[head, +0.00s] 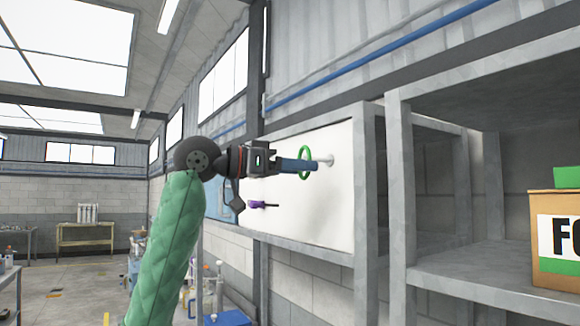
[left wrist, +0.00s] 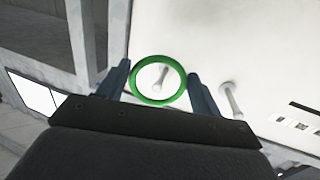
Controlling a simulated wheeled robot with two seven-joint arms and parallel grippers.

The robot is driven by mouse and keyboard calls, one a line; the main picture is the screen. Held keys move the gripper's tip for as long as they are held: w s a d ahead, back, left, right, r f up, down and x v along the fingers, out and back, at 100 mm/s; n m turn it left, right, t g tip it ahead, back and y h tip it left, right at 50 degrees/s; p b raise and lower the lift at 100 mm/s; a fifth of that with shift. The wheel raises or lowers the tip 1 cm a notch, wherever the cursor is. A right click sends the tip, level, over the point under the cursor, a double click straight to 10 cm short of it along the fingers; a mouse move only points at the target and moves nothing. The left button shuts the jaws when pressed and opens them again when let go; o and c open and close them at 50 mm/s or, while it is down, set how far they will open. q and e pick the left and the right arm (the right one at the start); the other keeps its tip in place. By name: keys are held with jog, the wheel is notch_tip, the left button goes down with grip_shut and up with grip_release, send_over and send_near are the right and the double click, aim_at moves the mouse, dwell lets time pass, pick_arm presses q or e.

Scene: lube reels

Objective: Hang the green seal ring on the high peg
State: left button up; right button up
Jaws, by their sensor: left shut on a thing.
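The green seal ring (head: 305,147) is held at the tips of my left gripper (head: 304,165), just in front of a white panel (head: 300,222). In the left wrist view the ring (left wrist: 160,101) sits between the two fingers, its open face toward the panel. A pale peg (head: 326,160) stands out from the panel just beyond the ring. The peg (left wrist: 160,77) shows through the ring's opening in the left wrist view. I cannot tell whether its tip has entered the ring. A second pale peg (left wrist: 232,99) stands right of the ring there, bare.
A purple item with a dark rod (head: 258,205) is at the panel below my gripper. Grey shelving (head: 470,282) stands at the right, holding a cardboard box (head: 556,275) with a green thing on top. A blue pipe (head: 370,52) runs along the wall above.

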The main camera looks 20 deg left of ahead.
pick_arm(q)
jog(key=shift+w+d, duration=0.6)
jog(key=shift+w, duration=0.2)
jog(key=shift+w+d+f, duration=0.35)
jog(key=shift+w+f, duration=0.05)
jog(key=shift+w, duration=0.1)
jog(key=shift+w+d+f, duration=0.1)
